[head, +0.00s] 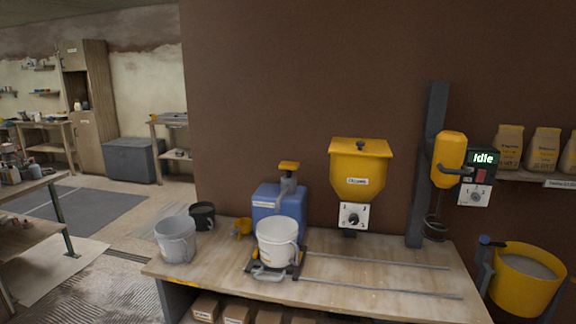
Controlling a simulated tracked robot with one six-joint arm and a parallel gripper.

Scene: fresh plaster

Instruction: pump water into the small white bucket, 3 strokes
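The small white bucket (277,246) stands upright on a dark carriage (252,266) near the front middle of the workbench. Right behind it is a blue water container (264,200) with a pump topped by a yellow press head (289,166). The pump's neck is above and behind the bucket's rim. The bucket's inside is pale, and I cannot tell whether it holds water. My gripper is not in view.
Two rails (375,260) run right from the carriage along the bench (340,298). A grey bucket (176,240), a black bucket (203,215) and a small yellow item (242,227) stand left. A yellow hopper (360,172) and a mixer (450,150) with an "Idle" display (483,159) are right.

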